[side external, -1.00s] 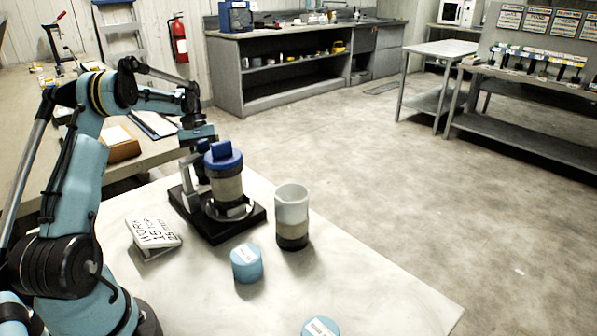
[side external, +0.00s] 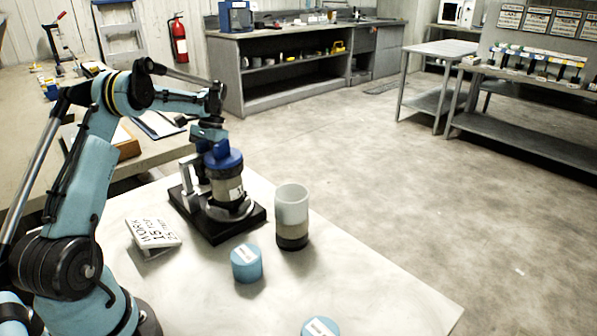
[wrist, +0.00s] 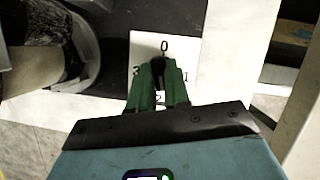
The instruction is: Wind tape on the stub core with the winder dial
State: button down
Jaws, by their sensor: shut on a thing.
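The winder has a black base (side external: 245,222), a grey post and a round turntable. A short core (side external: 229,188) stands upright on it under a blue cap (side external: 222,158); a small white mark shows on the core's side. In the wrist view, my gripper's green fingers (wrist: 158,88) are close together on a dark dial knob (wrist: 157,64). Behind the knob is a white dial plate (wrist: 180,46) with 0 at top, 1 at right and 2 at bottom. The knob's pointer cannot be made out. In the side view my fingertips and the dial are hidden behind the winder.
A tall pale tube with a dark bottom (side external: 292,212) stands right of the winder. A blue labelled cylinder (side external: 246,264) stands in front, another (side external: 320,328) at the bottom edge. A lettered sign (side external: 154,234) stands left. The table's right part is clear.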

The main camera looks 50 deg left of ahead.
jog(key=shift+d+m+y, duration=0.1)
jog(key=shift+m+y, duration=0.5)
jog(key=shift+m, duration=0.9)
jog(key=c, duration=1.1)
grip_release()
jog(key=v, duration=1.2)
jog(key=shift+w, duration=0.1)
jog(key=shift+d+r, duration=0.1)
